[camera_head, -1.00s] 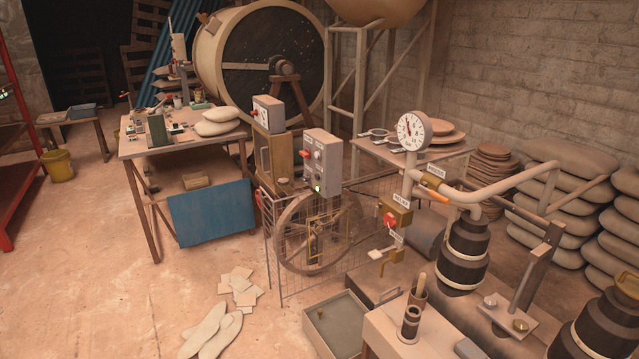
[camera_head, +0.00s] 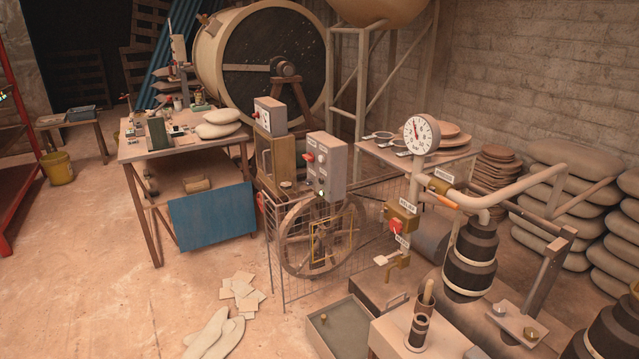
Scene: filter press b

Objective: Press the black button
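A grey control box (camera_head: 326,165) stands on the wire fence above the spoked wheel, near the middle of the view. The small buttons' colours are hard to tell, so I cannot say for sure which is the black one. Neither of my grippers is in view.
The spoked wheel (camera_head: 317,235) is behind the wire fence. A pressure gauge (camera_head: 421,134), pipes and a valve box with a red handle (camera_head: 396,227) stand to the right. A tray (camera_head: 350,322) lies in front. Floor at left is open, with scattered tiles (camera_head: 240,290).

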